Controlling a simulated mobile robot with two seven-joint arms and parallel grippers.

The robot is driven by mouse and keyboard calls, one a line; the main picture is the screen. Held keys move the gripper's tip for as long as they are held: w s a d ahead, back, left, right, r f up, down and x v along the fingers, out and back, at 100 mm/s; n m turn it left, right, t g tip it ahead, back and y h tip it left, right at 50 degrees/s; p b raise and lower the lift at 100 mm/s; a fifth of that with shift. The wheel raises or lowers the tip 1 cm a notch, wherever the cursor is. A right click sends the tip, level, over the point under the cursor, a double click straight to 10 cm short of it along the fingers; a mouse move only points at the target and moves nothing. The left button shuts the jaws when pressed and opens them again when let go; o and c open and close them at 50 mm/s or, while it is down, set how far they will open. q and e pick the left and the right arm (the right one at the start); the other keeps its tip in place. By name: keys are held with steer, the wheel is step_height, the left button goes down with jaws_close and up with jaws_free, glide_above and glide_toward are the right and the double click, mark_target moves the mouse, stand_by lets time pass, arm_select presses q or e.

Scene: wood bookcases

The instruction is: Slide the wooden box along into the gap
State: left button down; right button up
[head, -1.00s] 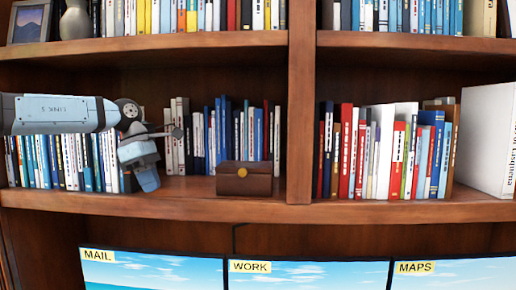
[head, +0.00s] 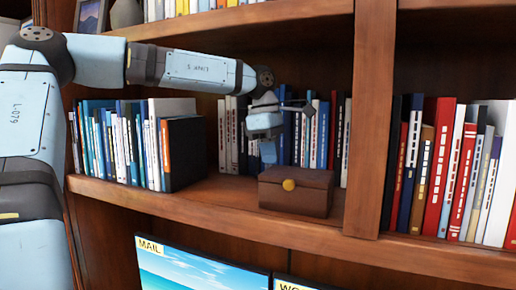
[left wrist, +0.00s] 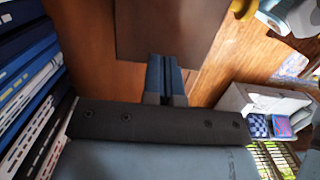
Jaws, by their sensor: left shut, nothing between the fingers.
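The wooden box (head: 300,197) is dark brown with a round yellow knob and stands on the middle shelf, just left of the upright divider. It also shows as a brown panel in the left wrist view (left wrist: 170,28). My left gripper (head: 268,152) is shut and empty, pointing down at the box's left end. In the left wrist view its closed fingertips (left wrist: 166,62) are right at the box's edge; I cannot tell whether they touch. Bare shelf (head: 228,190) lies between the box and the left books. My right gripper is not in view.
Blue and white books ending in a black one (head: 186,153) stand to the left. Another row of books (head: 233,135) stands behind the box. The divider (head: 369,120) closes the right side, with more books beyond. Screens (head: 200,268) are below the shelf.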

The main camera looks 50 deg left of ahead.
mark_target(297, 172)
arm_select(q)
steer(key=w+d, duration=0.1)
steer(key=w+d+p, duration=0.1)
steer(key=d, duration=0.1)
steer(key=w+d+p, duration=0.1)
steer(key=d, duration=0.1)
steer(key=shift+w+d+f, duration=0.1)
steer(key=shift+w, duration=0.1)
steer(key=shift+s+f, duration=0.1)
steer(key=shift+f, duration=0.3)
steer(key=shift+f+b, duration=0.4)
steer(key=shift+s, duration=0.1)
